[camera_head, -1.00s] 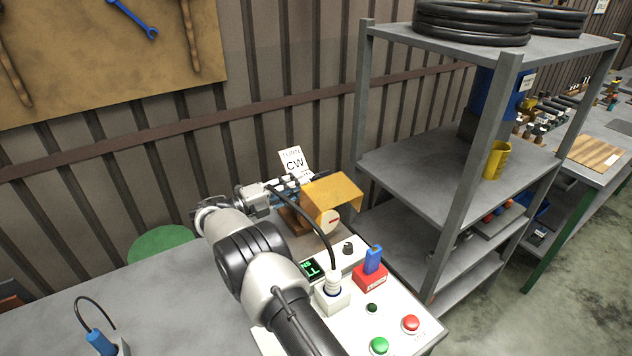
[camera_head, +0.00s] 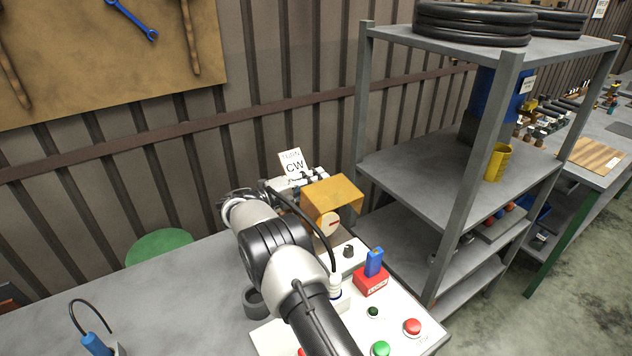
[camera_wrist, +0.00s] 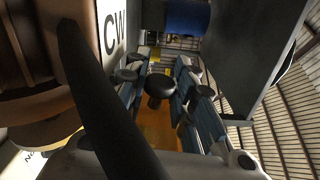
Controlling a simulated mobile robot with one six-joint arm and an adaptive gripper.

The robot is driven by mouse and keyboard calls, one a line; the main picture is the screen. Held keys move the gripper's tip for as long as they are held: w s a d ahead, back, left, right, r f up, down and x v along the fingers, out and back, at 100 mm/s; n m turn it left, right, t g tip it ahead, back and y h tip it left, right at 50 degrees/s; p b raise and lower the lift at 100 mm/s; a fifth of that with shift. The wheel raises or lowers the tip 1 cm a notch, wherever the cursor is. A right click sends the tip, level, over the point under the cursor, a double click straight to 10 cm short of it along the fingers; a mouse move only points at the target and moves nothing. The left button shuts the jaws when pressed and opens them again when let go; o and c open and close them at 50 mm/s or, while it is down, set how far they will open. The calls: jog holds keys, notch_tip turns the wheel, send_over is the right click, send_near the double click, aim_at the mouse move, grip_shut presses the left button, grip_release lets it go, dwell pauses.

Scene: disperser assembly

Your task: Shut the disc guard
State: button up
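The disc guard (camera_head: 337,190) is an orange-yellow cover at the back of the white machine. In the head view its top and its front face show, above and beside a round white disc with a red mark (camera_head: 329,223). My gripper (camera_head: 313,179) is just behind and left of the guard, largely hidden by my arm and the guard. In the wrist view, my gripper's blue-and-black fingers (camera_wrist: 163,72) stand apart with a gap between them. An orange surface shows low in that gap. I cannot tell whether a finger touches the guard.
A "TURN CW" sign (camera_head: 293,163) stands behind the gripper. On the machine are a blue switch on a red base (camera_head: 372,273), a dark knob (camera_head: 348,251), and green (camera_head: 380,348) and red (camera_head: 412,326) buttons. A grey shelf (camera_head: 440,185) stands right. The bench at left is largely clear.

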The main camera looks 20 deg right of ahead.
aim_at(327, 195)
grip_shut()
